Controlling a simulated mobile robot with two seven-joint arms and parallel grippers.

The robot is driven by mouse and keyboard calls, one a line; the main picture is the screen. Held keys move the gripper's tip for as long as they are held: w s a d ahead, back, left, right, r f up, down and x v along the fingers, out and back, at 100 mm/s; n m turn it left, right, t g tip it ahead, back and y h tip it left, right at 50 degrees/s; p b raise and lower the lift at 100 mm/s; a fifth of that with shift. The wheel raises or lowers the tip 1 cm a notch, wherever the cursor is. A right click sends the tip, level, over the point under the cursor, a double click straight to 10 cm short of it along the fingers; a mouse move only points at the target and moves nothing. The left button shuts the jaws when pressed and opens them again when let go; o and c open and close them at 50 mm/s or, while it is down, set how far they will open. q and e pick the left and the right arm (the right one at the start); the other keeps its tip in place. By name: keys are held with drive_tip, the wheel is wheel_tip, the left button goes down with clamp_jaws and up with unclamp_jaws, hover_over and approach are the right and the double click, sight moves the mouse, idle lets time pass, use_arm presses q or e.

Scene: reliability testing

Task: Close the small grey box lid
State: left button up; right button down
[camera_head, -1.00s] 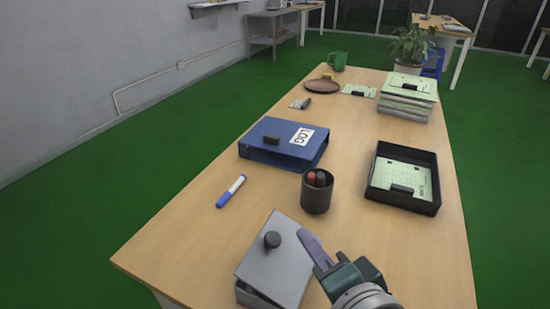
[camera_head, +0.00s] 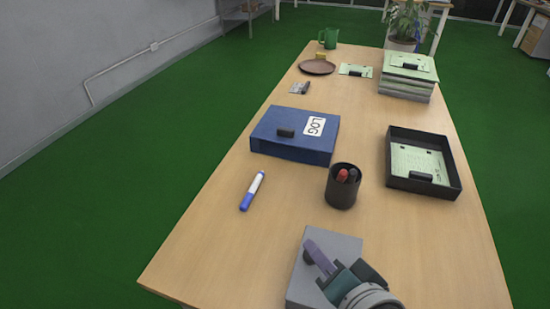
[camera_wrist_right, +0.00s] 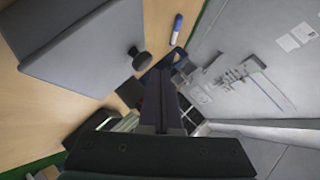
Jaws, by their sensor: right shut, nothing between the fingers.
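My arm hides the box's near right part, so the lid's gap is unclear. My left gripper is out of view.
A dark pen cup (camera_head: 342,188) stands behind the box. A blue LOG binder (camera_head: 290,150), a blue-white marker (camera_head: 252,190) and a black tray (camera_head: 455,185) lie beyond it. The table (camera_head: 225,235) is clear left of the box.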

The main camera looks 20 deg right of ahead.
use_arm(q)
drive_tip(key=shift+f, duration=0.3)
use_arm(e)
drive_tip(key=shift+a+f, duration=0.2)
drive_tip(key=shift+f, duration=0.15)
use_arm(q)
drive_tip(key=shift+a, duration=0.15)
use_arm(e)
drive_tip(key=shift+w, duration=0.1)
